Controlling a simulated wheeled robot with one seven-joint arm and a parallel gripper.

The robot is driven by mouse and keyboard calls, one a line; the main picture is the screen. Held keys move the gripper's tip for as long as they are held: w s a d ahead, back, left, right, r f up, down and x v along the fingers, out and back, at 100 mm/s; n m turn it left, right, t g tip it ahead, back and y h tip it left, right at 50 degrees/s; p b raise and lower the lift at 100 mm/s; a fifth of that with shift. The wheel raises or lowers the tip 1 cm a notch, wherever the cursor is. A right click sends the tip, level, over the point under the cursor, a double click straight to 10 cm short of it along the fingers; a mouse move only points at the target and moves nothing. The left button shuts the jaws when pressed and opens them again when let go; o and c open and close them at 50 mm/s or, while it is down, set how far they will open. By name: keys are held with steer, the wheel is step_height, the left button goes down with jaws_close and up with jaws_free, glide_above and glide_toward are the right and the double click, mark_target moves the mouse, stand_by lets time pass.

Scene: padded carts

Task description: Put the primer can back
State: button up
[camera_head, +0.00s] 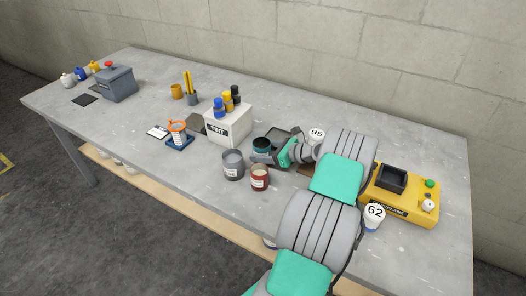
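A grey can (233,166) and a dark red can (260,178) stand upright side by side near the table's front edge. A dark can with teal contents (262,144) stands just behind them, partly hidden by my gripper. The labels are too small to read, so I cannot tell which is the primer can. My gripper (262,158) reaches in from the right, low over the table beside the dark teal can. One dark finger shows in front of that can. The other finger is hidden, so I cannot tell whether it is open or holds the can.
A white "TINT" box (228,126) with several bottles on top stands behind the cans. A dark tray (284,135) lies behind my gripper. A yellow machine (405,200) is at right, beyond my arm.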

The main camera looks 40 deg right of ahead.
steer(key=shift+o, duration=0.8)
steer(key=shift+r, duration=0.1)
steer(key=shift+s+d+r, duration=0.1)
steer(key=shift+s, duration=0.05)
steer(key=v, duration=1.1)
steer(key=shift+s+r+b, duration=0.2)
steer(key=shift+s+b, duration=0.1)
